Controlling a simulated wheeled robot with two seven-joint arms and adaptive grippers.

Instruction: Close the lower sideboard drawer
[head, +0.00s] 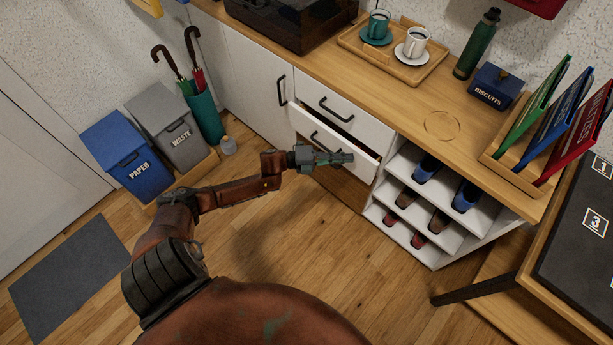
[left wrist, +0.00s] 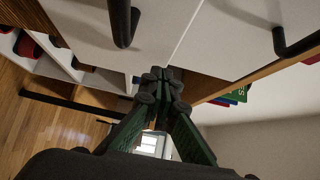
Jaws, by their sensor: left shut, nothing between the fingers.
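The lower sideboard drawer (head: 364,163) is partly pulled out; a gap shows behind the top of its white front. Its black handle (head: 318,137) is partly hidden by my gripper. The upper drawer (head: 352,112) above it looks shut. My left gripper (head: 350,158) is shut and empty, in front of the lower drawer's front; I cannot tell whether it touches. In the left wrist view the closed fingertips (left wrist: 162,76) are near white panels with dark handles. My right gripper is not in view.
Open shelves with shoes (head: 426,168) adjoin the drawer on the right. A cabinet door (head: 258,85) is on the left. Paper (head: 128,160) and waste (head: 172,125) bins and an umbrella stand (head: 206,116) stand further left. The wooden floor in front is clear.

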